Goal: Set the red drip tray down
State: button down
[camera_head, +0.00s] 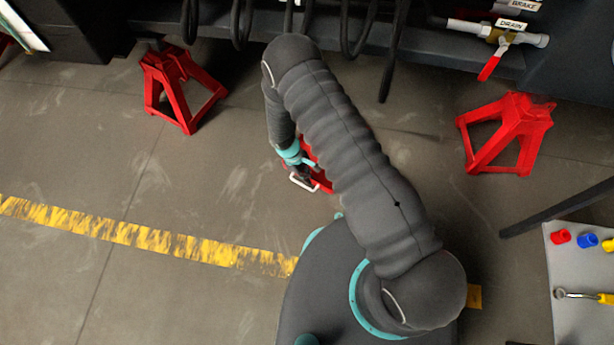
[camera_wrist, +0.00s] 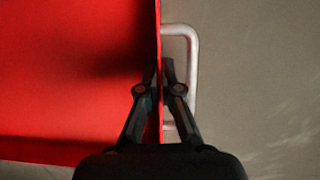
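The red drip tray (camera_wrist: 70,70) fills the left of the wrist view, with its wall running up the middle. A pale metal handle (camera_wrist: 193,75) sticks out from that wall on the right. My gripper (camera_wrist: 162,70) has one finger on each side of the wall and is shut on it, beside the handle. In the head view my arm hides most of the tray (camera_head: 322,180); a red strip and the white handle show below my gripper (camera_head: 304,172). I cannot tell whether the tray touches the floor.
Red jack stands stand at the left (camera_head: 182,88) and right (camera_head: 508,135). The dark chassis (camera_head: 450,58) with hanging hoses and a red-levered drain valve (camera_head: 500,42) runs along the top. A grey tool table (camera_head: 580,315) is at lower right. Floor (camera_head: 70,150) left of my arm is clear.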

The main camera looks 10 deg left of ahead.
jog(key=shift+f, duration=0.15)
jog(key=c, duration=1.3)
grip_release()
jog(key=v, duration=1.2)
jog(key=shift+d+r+p, duration=0.1)
jog(key=shift+r+p, duration=0.2)
jog(key=w+d+r+m+t+y, duration=0.15)
jog(key=d+r, duration=0.25)
jog(key=r, duration=0.7)
jog(key=w+d+r+m+y, duration=0.1)
jog(key=d+r+m, duration=0.3)
jog(key=r, duration=0.8)
jog(key=w+d+r+m+t+y, duration=0.1)
jog(key=d+r, duration=0.4)
jog(key=r, duration=0.6)
jog(key=s+d+r+m+t, duration=0.2)
jog(key=s+d+r+m, duration=0.1)
jog(key=s+d+r, duration=0.65)
jog(key=s+d+r+m+t, duration=0.1)
jog(key=s+r, duration=0.1)
jog(key=s, duration=0.1)
jog(key=s+d+r+m, duration=0.1)
jog(key=s+d+r, duration=0.1)
jog(key=s, duration=0.1)
jog(key=s+d+r+m+t+y, duration=0.1)
jog(key=s+r, duration=0.1)
jog(key=s, duration=0.2)
jog(key=shift+s+d+r+m+t, duration=0.1)
jog(key=shift+d+r+m+t, duration=0.15)
jog(key=shift+r+m+t, duration=0.1)
